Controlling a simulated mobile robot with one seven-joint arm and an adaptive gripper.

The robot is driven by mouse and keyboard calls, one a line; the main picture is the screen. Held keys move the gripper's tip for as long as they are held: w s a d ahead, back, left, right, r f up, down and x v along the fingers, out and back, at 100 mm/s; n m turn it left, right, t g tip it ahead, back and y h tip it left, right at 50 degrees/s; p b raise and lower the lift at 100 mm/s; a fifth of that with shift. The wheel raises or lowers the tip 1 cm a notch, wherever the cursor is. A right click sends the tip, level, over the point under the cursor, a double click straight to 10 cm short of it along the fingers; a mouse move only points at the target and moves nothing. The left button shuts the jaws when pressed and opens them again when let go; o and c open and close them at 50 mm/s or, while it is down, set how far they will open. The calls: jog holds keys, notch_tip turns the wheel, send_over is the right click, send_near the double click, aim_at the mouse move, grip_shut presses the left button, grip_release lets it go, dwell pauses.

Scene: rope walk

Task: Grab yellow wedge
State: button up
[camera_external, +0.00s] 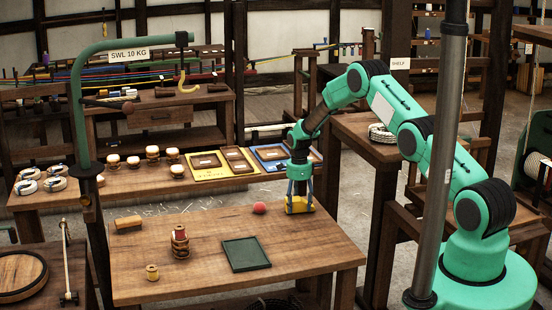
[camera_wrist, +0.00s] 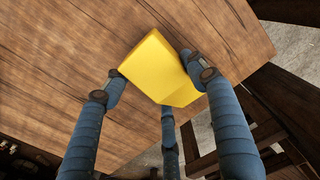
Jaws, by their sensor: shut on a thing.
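The yellow wedge (camera_wrist: 158,68) sits between the blue fingers of my gripper (camera_wrist: 160,75) in the wrist view, with fingers touching it on both sides. In the external view my gripper (camera_external: 299,190) points down at the far right corner of the wooden table (camera_external: 300,258). The yellow wedge (camera_external: 299,207) shows at its fingertips, at or just above the tabletop; I cannot tell if it touches. The fingers hide part of the wedge.
A red ball (camera_external: 259,208) lies just left of my gripper. A grey post (camera_external: 441,170) stands in front of my arm.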

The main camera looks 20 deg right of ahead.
aim_at(298, 200)
jog(key=shift+r, duration=0.5)
notch_tip(298, 200, up, 2)
jog(key=s+d, duration=0.1)
jog(key=s, duration=0.4)
jog(key=s+d+r, duration=0.1)
jog(key=s, duration=0.4)
jog(key=s+d+p, duration=0.1)
jog(key=s, duration=0.4)
jog(key=shift+s+r, duration=0.15)
jog(key=shift+s, duration=0.2)
